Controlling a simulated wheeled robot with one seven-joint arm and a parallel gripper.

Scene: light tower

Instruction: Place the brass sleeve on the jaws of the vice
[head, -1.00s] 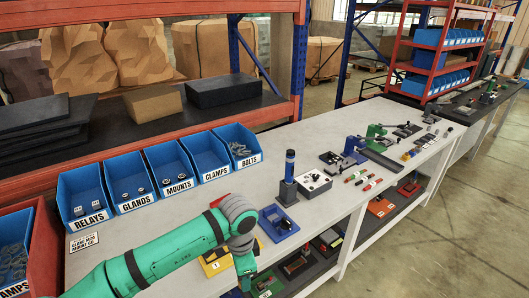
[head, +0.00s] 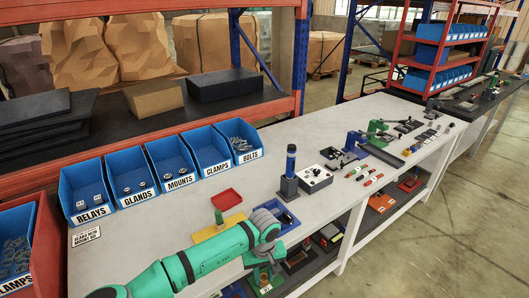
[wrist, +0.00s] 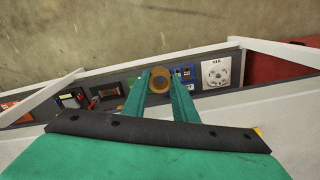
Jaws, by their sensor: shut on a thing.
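A blue fixture (head: 355,141) and a green one (head: 380,127) stand farther along the bench to the right. They are too small to tell for sure which is the vice. My gripper is well apart from both.
A red tray (head: 226,199) and a yellow plate (head: 214,231) lie beside my arm. Blue bins (head: 87,193) line the back. A lower shelf holds several items.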

